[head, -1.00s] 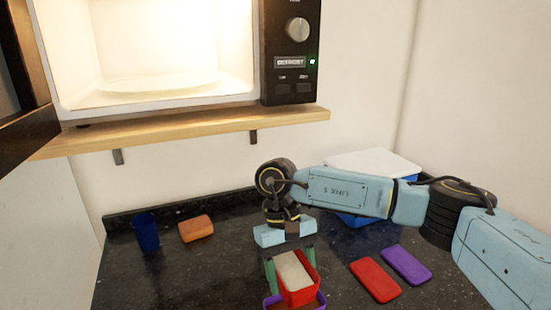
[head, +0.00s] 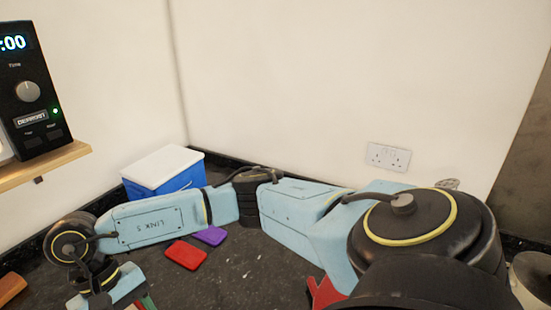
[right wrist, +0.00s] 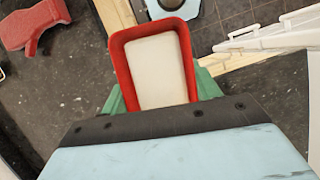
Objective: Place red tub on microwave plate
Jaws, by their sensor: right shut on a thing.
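In the right wrist view my right gripper (right wrist: 156,88) is shut on the red tub (right wrist: 116,62), with its green fingers on either side. The tub has a pale white block inside. In the head view the hand is at the lower left and its fingertips and the tub are mostly cut off by the bottom edge. The microwave (head: 30,85) shows only its control panel at the left edge; its plate is out of view. My left gripper is not in view.
A blue box with a white lid (head: 165,165) stands in the counter corner. A red lid (head: 186,254) and a purple lid (head: 210,235) lie in front of it. A wooden shelf (head: 45,165) juts out under the microwave. A red object (head: 322,292) lies near my arm.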

